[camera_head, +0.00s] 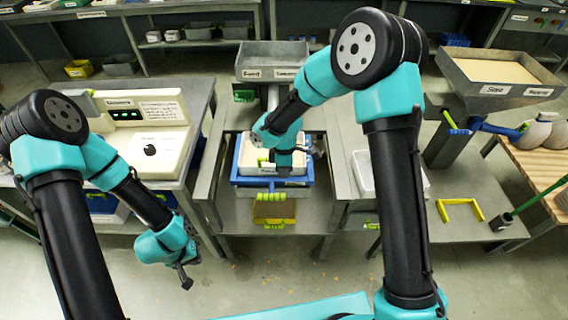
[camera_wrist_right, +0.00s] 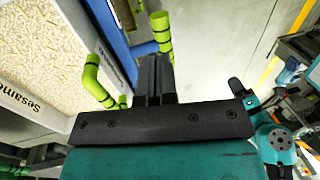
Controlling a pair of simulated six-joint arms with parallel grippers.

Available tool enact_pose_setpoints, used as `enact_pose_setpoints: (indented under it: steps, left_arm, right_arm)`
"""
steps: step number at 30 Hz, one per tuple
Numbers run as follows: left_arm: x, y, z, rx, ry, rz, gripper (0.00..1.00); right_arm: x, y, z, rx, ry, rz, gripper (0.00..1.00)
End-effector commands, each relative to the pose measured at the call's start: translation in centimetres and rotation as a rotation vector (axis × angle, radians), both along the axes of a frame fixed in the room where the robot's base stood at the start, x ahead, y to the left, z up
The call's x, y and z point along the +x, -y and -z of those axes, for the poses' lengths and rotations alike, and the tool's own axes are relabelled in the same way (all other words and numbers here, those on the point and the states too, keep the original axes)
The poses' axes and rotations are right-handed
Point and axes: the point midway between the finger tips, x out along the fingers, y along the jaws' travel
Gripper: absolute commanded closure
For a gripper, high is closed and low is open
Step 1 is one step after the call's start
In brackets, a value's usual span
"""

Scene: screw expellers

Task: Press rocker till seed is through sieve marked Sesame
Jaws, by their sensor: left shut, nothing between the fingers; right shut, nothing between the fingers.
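The sieve tray marked Sesame is a white-walled box of pale seed in the right wrist view; its wall (camera_wrist_right: 52,118) carries the label. In the head view it is the white tray (camera_head: 313,158) in a blue frame (camera_head: 240,180) on the middle bench. Yellow-green bars (camera_wrist_right: 93,78) stand at the tray's edge; I cannot tell whether one is the rocker. My right gripper (camera_head: 283,170) is shut and empty, over the tray's front edge; its dark fingers (camera_wrist_right: 153,78) are close to the bars. My left gripper (camera_head: 185,280) is shut and empty, low in front of the left bench.
A control panel (camera_head: 150,110) with a green display and black knob stands on the left bench. A yellow bin (camera_head: 274,211) sits below the blue frame. A hopper tray (camera_head: 505,85) stands at right. Open floor lies in front of the benches.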

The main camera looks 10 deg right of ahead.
Motion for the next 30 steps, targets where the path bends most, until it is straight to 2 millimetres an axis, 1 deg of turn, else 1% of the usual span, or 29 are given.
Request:
enact_pose_setpoints:
  steps: [1, 9, 15, 19, 30]
  left_arm:
    - [0.0, 0.0, 0.0, 0.000, 0.000, 0.000, 1.00]
    - [0.0, 0.0, 0.0, 0.000, 0.000, 0.000, 1.00]
    - [0.0, 0.0, 0.0, 0.000, 0.000, 0.000, 1.00]
    - [0.0, 0.0, 0.0, 0.000, 0.000, 0.000, 1.00]
    - [0.0, 0.0, 0.0, 0.000, 0.000, 0.000, 1.00]
  right_arm:
    - [-0.2, 0.0, 0.9, -0.001, -0.003, 0.000, 1.00]
    - [-1.1, -0.2, 5.4, -0.001, -0.003, 0.001, 1.00]
    - [-1.5, -0.3, 7.7, 0.001, 0.000, 0.001, 1.00]
    - [-1.6, -0.3, 8.3, 0.001, 0.001, 0.000, 1.00]
    - [-1.6, -0.3, 8.5, 0.002, 0.001, 0.001, 1.00]
